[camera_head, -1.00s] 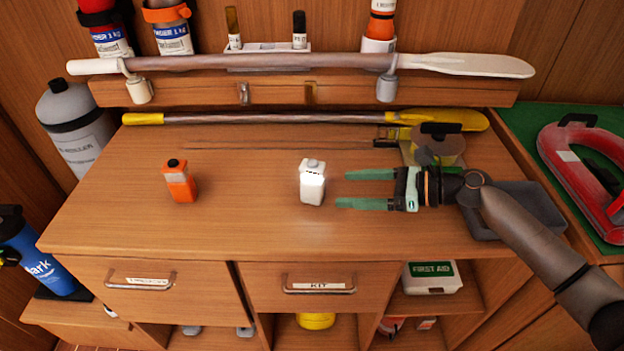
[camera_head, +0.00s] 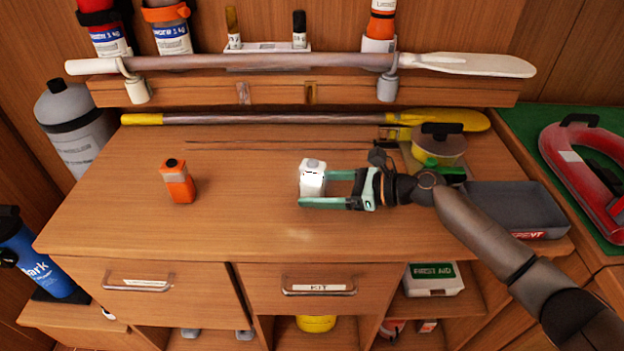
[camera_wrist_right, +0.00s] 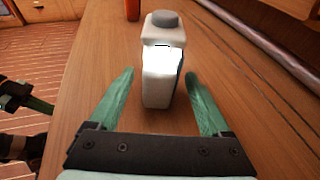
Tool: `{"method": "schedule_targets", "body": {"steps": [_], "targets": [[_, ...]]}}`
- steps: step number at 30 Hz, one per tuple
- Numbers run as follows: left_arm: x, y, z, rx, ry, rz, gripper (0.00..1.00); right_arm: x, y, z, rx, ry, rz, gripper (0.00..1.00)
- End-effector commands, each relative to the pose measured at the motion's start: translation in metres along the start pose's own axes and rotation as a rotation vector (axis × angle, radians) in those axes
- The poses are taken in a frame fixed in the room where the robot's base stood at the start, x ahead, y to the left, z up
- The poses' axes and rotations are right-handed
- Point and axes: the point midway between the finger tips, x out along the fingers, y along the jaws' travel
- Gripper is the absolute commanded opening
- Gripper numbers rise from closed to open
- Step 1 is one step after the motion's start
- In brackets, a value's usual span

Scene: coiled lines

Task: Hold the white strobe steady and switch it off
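The white strobe (camera_head: 312,180) stands upright on the desk, a small white block with a grey cap knob on top. In the right wrist view the strobe (camera_wrist_right: 163,75) has a brightly glowing front. My right gripper (camera_head: 327,189) is open, with its green fingers reaching in from the right, one on each side of the strobe. The right wrist view shows a gap between the strobe and each finger (camera_wrist_right: 160,95). At the left edge of that view, part of a dark arm with a green finger shows, apparently my left gripper (camera_wrist_right: 30,108); its opening is unclear.
An orange strobe-like unit (camera_head: 178,182) stands to the left on the desk. A yellow-bladed paddle (camera_head: 270,118) lies along the back. A grey tray (camera_head: 515,208) and a round pot-like item (camera_head: 440,145) are at the right. The desk front is clear.

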Motion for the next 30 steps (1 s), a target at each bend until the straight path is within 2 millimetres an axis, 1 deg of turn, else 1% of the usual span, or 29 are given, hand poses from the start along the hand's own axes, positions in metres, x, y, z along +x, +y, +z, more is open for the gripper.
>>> {"method": "schedule_targets", "body": {"steps": [1, 2, 17, 30], "targets": [[-0.0001, 0.0, 0.0004, 0.0, 0.0, 0.0, 0.0, -0.0001, 0.0, -0.0002, 0.0, 0.0, 0.0, 0.76], [-0.0001, 0.0001, 0.0004, 0.0, 0.0, 0.0, 0.0, -0.0001, 0.0001, -0.0002, 0.0, 0.0, 0.0, 0.72], [-0.0012, 0.0017, -0.0034, 0.0, 0.007, 0.003, 0.0, -0.0003, 0.0001, -0.0002, 0.0, 0.0, 0.0, 0.16], [-0.0014, 0.0024, -0.0038, 0.0, 0.008, 0.005, 0.0, -0.0004, 0.0, -0.0002, 0.0, 0.0, 0.0, 0.16]]}}
